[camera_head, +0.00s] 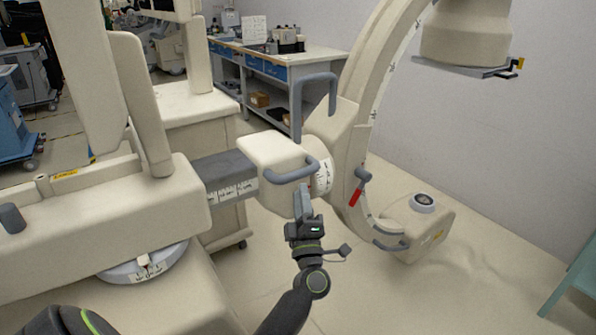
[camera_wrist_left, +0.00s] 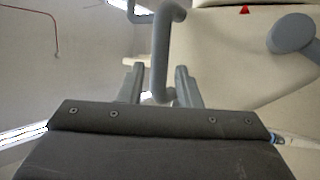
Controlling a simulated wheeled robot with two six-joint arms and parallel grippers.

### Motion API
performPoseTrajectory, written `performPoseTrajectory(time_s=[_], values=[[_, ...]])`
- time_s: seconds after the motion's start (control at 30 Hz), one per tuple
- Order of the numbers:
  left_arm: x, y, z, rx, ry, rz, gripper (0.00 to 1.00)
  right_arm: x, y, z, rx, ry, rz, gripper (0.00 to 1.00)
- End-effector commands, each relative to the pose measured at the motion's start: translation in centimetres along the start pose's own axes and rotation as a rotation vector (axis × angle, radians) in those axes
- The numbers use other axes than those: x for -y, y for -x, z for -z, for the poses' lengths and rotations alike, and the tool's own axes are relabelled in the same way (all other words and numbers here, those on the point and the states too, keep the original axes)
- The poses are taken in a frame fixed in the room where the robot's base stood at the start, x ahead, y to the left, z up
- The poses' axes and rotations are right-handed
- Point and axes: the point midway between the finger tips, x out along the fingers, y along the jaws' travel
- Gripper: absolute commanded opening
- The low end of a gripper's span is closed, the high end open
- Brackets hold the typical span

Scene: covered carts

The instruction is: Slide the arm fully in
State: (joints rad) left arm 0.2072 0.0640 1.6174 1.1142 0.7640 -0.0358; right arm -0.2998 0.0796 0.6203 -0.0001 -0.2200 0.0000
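The C-shaped arm (camera_head: 350,120) of a cream machine stands in the middle of the head view. A dark grey slide section with a white scale label (camera_head: 225,178) shows between the machine body (camera_head: 130,210) and the arm's cream block (camera_head: 275,152). A grey looped handle (camera_head: 290,176) sticks out from the block. My left gripper (camera_head: 304,190) is at this handle. In the left wrist view the handle bar (camera_wrist_left: 160,55) stands between the two fingers (camera_wrist_left: 158,88), with narrow gaps beside it. The fingers look open around it. My right gripper is not in view.
A second grey handle (camera_head: 318,82) rises above the block. A workbench (camera_head: 270,65) stands behind by the wall. The floor at the lower right (camera_head: 440,295) is clear.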

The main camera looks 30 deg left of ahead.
Motion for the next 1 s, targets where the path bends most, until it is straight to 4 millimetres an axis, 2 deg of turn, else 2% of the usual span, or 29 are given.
performPoseTrajectory(time_s=[0.3, 0.5, 0.7, 1.0], values=[[-0.1, -4.0, 0.1, 0.000, -0.002, -0.002, 0.30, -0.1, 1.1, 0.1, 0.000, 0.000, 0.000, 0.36], [0.0, -5.8, 0.0, 0.001, -0.001, 0.000, 0.30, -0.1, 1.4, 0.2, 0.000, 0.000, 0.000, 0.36], [0.0, -6.6, 0.0, 0.000, 0.000, 0.000, 0.30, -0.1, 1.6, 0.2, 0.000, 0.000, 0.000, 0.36], [0.0, -6.6, 0.0, 0.000, 0.000, 0.001, 0.29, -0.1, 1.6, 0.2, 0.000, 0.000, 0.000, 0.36]])
